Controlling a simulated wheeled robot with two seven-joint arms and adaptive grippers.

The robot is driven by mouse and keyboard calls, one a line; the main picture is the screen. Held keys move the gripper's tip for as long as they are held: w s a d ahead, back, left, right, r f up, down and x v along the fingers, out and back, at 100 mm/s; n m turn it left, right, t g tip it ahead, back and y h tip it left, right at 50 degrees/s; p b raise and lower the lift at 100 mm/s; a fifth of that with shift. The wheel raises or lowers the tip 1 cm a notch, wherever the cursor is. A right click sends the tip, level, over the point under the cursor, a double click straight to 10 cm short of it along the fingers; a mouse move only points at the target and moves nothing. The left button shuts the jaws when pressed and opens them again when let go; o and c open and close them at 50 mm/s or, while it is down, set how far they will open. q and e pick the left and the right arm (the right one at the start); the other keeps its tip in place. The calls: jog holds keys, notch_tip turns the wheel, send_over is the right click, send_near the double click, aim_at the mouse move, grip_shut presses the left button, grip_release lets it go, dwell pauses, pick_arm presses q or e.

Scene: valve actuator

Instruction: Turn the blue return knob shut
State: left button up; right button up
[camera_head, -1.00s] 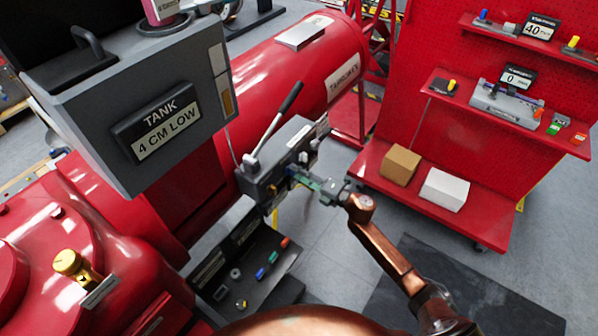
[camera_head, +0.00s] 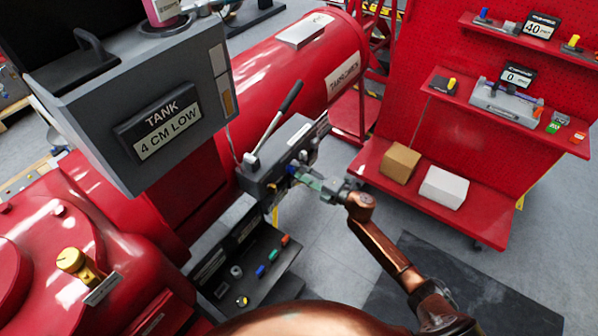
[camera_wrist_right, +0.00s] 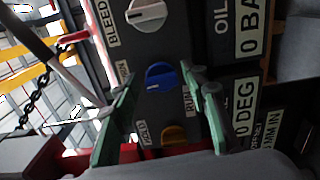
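The blue return knob (camera_wrist_right: 160,77) is on the dark grey valve block, between a silver knob (camera_wrist_right: 146,13) under the BLEED label and an orange knob (camera_wrist_right: 174,135). In the right wrist view the green fingers of my right gripper (camera_wrist_right: 160,82) are spread, one on each side of the blue knob, with gaps between. In the head view my right gripper (camera_head: 312,181) is at the front face of the valve block (camera_head: 278,160), and the blue knob (camera_head: 291,169) shows just beyond its fingertips. My left gripper is not in view.
A long lever (camera_head: 276,120) rises from the valve block. Below it is a dark panel (camera_head: 262,248) with small coloured parts. A grey box (camera_head: 130,110) reading TANK 4 CM LOW stands at left. A red shelf rack (camera_head: 440,150) is at right, with open floor between.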

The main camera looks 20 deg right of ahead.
jog(key=shift+o, duration=0.5)
jog(key=shift+s+a, duration=0.1)
jog(key=v, duration=1.2)
